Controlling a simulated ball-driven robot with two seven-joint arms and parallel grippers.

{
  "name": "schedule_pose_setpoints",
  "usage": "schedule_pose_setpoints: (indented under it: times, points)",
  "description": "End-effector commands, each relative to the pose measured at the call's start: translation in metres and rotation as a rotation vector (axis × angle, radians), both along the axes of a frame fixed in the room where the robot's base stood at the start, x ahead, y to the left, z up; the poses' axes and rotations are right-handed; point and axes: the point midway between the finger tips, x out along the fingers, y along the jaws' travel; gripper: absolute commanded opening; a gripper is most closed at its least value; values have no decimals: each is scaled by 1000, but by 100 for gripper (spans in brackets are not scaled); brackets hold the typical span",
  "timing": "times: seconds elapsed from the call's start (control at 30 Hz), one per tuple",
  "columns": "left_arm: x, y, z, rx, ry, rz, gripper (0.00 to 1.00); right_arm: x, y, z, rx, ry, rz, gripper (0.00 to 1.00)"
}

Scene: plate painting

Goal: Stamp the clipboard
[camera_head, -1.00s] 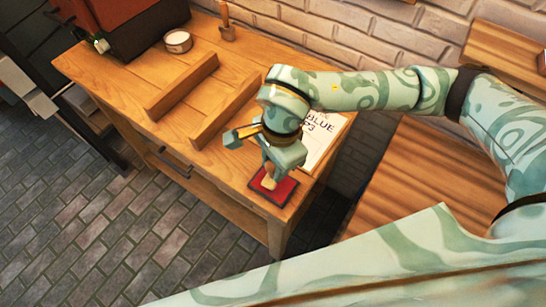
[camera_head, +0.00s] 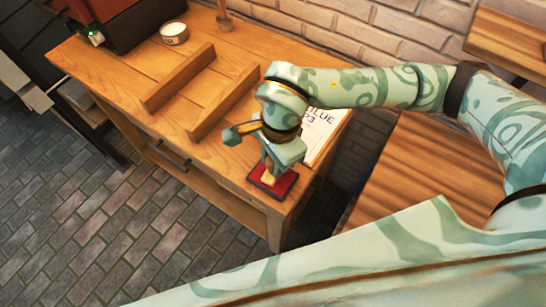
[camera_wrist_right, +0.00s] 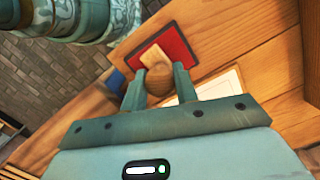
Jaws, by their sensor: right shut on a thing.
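My right gripper (camera_head: 270,170) is shut on a wooden stamp (camera_head: 268,179) near the table's front right corner. In the right wrist view the gripper (camera_wrist_right: 158,82) has its fingers on either side of the stamp's round knob (camera_wrist_right: 159,78). The stamp stands on or just over the red ink pad (camera_head: 284,187); contact is hard to tell. The red pad also shows in the right wrist view (camera_wrist_right: 175,44). The clipboard (camera_head: 318,140) with a white sheet and printed text, partly "BLUE", lies behind the gripper, partly hidden by my right arm. My left gripper is out of view.
The wooden table (camera_head: 110,75) has two raised wooden strips (camera_head: 225,100) near its middle. A small round tin (camera_head: 174,33) and a dark red box (camera_head: 120,15) stand at the back left. A brick wall (camera_head: 320,35) runs behind.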

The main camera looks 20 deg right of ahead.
Motion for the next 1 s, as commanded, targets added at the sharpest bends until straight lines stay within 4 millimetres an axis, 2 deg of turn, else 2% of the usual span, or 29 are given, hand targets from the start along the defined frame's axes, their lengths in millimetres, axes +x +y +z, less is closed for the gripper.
schedule_pose_setpoints:
  times: [1.0]
  points:
    - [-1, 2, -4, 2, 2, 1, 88, 0, 0, -9, -1, 0, 0, 15]
